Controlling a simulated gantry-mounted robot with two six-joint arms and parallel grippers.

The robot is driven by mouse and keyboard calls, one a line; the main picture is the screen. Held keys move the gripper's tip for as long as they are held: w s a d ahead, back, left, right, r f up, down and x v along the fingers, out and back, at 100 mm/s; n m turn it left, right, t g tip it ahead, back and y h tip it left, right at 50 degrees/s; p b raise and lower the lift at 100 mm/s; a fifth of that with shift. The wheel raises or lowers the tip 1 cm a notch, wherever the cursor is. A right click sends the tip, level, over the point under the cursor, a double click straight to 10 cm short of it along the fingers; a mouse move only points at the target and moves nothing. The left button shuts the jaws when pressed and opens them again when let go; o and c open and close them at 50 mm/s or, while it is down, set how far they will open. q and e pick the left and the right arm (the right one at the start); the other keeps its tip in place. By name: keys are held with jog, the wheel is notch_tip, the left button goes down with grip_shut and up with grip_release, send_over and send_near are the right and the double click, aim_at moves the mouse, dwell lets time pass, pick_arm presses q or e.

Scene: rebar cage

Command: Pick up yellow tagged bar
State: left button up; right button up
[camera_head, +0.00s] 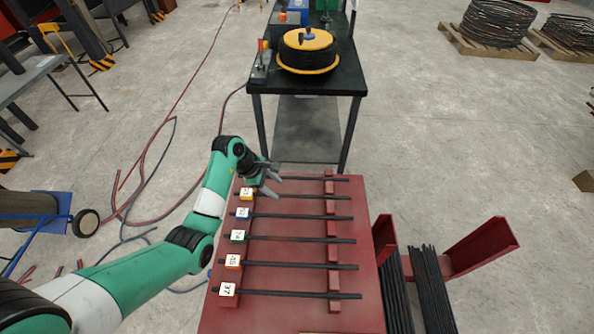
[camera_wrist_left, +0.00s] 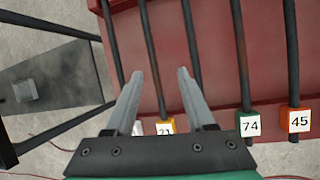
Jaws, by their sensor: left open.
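The yellow tagged bar (camera_head: 300,196) is a dark rod lying across the red rack, its tag at the left end. In the left wrist view the bar (camera_wrist_left: 151,40) runs down to its yellow tag reading 21 (camera_wrist_left: 165,126). My left gripper (camera_head: 276,184) is open over the left end of the rack, near this bar and the farthest one. In the left wrist view the fingers of my left gripper (camera_wrist_left: 160,73) stand to either side of the yellow tagged bar, empty; I cannot tell the height gap. My right gripper is out of view.
Parallel bars with blue (camera_head: 243,213), green (camera_head: 238,236), orange (camera_head: 233,262) and white (camera_head: 228,289) tags lie nearer on the red rack (camera_head: 300,315). A farther bar (camera_head: 315,178) lies close beside the yellow tagged one. A black table (camera_head: 352,80) stands beyond.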

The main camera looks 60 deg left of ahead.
pick_arm(q)
jog(key=s+a+r, duration=0.1)
jog(key=a, duration=0.2)
jog(key=n+b, duration=0.1)
jog(key=b, duration=0.1)
send_near(292, 196)
jog(key=s+a+f, duration=0.2)
jog(key=s+f, duration=0.1)
jog(key=b+x, duration=0.2)
jog(key=x, duration=0.1)
jog(key=b+x, duration=0.1)
jog(key=x, duration=0.1)
jog(key=shift+w+a+f+b, duration=0.1)
jog(key=shift+w+a+b, duration=0.05)
jog(key=shift+a+b, duration=0.25)
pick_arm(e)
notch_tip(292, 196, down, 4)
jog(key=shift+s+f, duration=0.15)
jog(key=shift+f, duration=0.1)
pick_arm(q)
jog(key=shift+c, duration=0.3)
grip_shut()
